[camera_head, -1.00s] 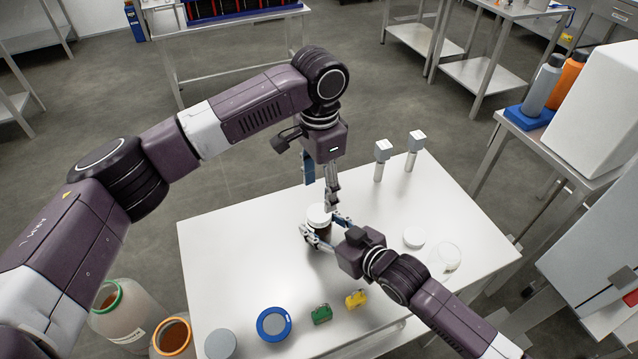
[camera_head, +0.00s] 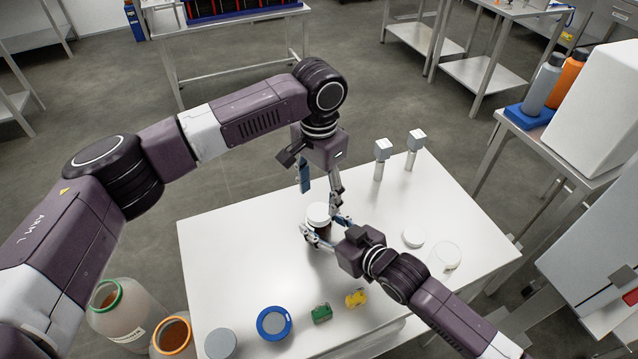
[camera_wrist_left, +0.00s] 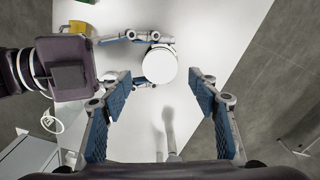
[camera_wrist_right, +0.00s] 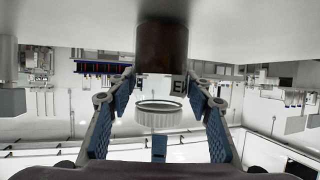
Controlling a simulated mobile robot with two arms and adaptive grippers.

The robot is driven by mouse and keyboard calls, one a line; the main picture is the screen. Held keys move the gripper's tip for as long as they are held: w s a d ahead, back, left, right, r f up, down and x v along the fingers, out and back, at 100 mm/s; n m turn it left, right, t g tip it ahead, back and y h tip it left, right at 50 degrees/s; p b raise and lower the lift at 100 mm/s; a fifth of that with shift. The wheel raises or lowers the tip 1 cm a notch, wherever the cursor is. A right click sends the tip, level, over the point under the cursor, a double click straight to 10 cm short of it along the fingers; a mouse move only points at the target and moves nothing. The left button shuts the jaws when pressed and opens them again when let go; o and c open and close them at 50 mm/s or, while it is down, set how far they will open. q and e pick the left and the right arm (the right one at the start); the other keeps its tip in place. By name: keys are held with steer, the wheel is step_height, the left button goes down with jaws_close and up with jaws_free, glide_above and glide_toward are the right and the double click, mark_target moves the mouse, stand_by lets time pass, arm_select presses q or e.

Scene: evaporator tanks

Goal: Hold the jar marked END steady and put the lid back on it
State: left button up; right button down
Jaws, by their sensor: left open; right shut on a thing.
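The dark brown jar (camera_wrist_right: 162,48) stands on the white table; a label with the letters "EN" partly shows in the right wrist view. My right gripper (camera_head: 320,236) is shut around the jar from the right. A round white lid (camera_head: 319,212) is over the jar's mouth, and it also shows from above in the left wrist view (camera_wrist_left: 159,65). In the right wrist view a pale band lies between brown body and lid (camera_wrist_right: 153,115); I cannot tell whether the lid is seated. My left gripper (camera_head: 320,196) is open above the lid, which lies centred between its fingers.
Two white-topped posts (camera_head: 383,152) stand at the back. A green block (camera_head: 321,314), a yellow block (camera_head: 356,298) and a blue-rimmed round container (camera_head: 273,323) are along the front.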

mark_target(319, 211)
arm_select(q)
steer(key=shift+f, duration=2.5)
steer(key=shift+c, duration=0.6)
steer(key=c, duration=1.1)
steer(key=o, duration=1.4)
steer(key=shift+c, duration=0.2)
steer(key=shift+r, duration=0.15)
step_height(319, 211, up, 12)
